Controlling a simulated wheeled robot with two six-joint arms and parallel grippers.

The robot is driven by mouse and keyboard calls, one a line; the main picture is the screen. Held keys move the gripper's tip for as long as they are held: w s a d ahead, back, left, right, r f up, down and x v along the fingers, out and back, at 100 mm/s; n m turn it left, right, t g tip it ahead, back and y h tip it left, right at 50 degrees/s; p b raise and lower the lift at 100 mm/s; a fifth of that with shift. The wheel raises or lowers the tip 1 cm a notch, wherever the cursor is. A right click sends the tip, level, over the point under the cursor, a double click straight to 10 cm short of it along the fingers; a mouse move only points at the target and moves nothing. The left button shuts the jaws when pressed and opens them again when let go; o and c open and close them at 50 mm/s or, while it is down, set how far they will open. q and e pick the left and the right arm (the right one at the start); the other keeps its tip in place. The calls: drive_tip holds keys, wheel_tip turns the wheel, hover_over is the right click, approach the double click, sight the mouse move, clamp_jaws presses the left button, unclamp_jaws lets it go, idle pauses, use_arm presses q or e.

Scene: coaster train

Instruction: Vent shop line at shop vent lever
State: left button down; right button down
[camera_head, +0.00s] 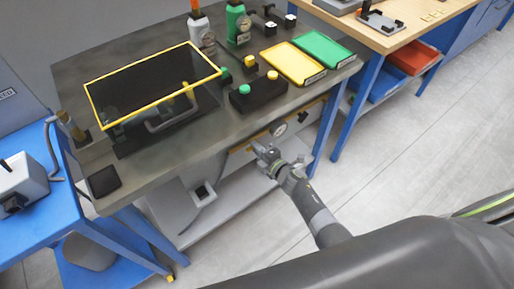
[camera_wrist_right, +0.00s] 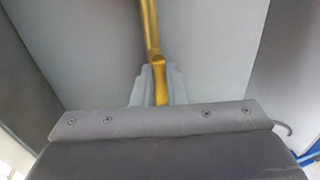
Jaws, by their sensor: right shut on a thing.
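My right gripper (camera_head: 264,153) is under the front edge of the grey bench, beside a yellow line (camera_head: 240,149) that runs along the bench front. In the right wrist view, my right gripper (camera_wrist_right: 159,90) is shut on the flat yellow lever (camera_wrist_right: 161,82), whose end sits between the two grey fingers. A brass-coloured pipe (camera_wrist_right: 149,25) runs up from the lever to the top of that view. In the head view the lever is hidden by the gripper or too small to tell. A round gauge (camera_head: 279,130) sits just right of the gripper. My left gripper is not in view.
The bench top carries a yellow-framed guard (camera_head: 150,64), a black button box (camera_head: 258,94), a yellow tray (camera_head: 293,64) and a green tray (camera_head: 322,50). A lower shelf (camera_head: 230,208) lies below the gripper. Open floor (camera_head: 375,165) lies to the right.

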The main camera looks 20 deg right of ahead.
drive_tip(key=c, duration=1.5)
unclamp_jaws()
drive_tip(key=shift+p+v, duration=1.4)
drive_tip(key=shift+v, duration=7.35)
